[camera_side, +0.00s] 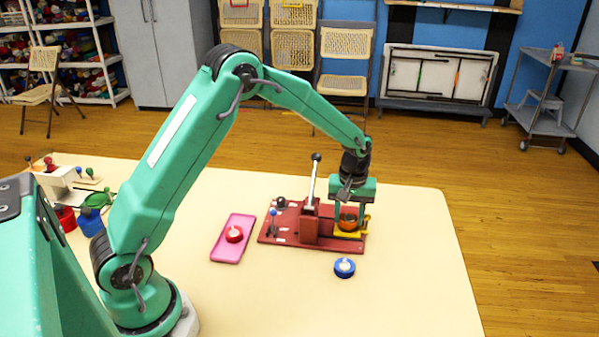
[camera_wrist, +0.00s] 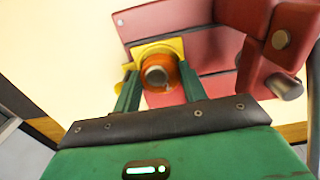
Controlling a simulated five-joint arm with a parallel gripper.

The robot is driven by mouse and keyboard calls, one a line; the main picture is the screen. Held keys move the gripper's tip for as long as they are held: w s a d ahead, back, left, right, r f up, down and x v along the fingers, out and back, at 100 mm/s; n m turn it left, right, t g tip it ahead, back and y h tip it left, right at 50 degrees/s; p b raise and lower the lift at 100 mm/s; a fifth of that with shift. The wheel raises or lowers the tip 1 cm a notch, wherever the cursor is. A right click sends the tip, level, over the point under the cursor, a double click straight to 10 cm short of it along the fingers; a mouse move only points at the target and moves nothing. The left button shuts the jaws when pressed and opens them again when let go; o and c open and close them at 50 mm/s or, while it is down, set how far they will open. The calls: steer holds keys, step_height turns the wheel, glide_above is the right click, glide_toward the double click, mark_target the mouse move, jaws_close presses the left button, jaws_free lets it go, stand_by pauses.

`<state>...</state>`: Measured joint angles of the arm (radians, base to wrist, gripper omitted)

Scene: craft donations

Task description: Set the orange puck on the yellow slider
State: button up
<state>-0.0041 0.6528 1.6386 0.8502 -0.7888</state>
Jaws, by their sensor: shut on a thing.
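The orange puck (camera_side: 348,222) is between the fingers of my gripper (camera_side: 349,214), which is shut on it. It sits at the yellow slider (camera_side: 346,235) on the right end of the dark red machine base. In the wrist view the puck (camera_wrist: 158,72) with its grey knob lies over the yellow slider (camera_wrist: 172,46), and my green gripper fingers (camera_wrist: 160,92) hold its two sides. The puck looks to be on or just above the slider; I cannot tell if they touch. Part of the slider is hidden by the puck and fingers.
The red machine (camera_side: 290,222) with its upright lever (camera_side: 313,178) stands just left of my gripper. A blue puck (camera_side: 344,267) lies on the table in front. A red puck (camera_side: 234,234) lies on a pink tray (camera_side: 225,252) at left. The table's right side is clear.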

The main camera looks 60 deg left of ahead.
mark_target(349, 218)
steer(key=shift+f, duration=0.1)
steer(key=o, duration=0.7)
step_height(349, 218, up, 11)
steer(key=shift+r, duration=0.1)
stand_by(1.3)
stand_by(0.4)
steer(key=s+r+m+t, duration=0.3)
steer(key=s+r+m, duration=0.1)
steer(key=s+r, duration=0.85)
steer(key=s+m+t, duration=0.1)
steer(key=s, duration=0.4)
steer(key=s+f+m, duration=0.1)
steer(key=s+m, duration=0.1)
steer(key=s, duration=0.3)
steer(key=s+f+m+t, duration=0.1)
steer(key=s+m, duration=0.1)
steer(key=s, duration=0.3)
steer(key=shift+s+d+f+t, duration=0.1)
steer(key=shift+s+f+t, duration=0.15)
steer(key=shift+t, duration=0.05)
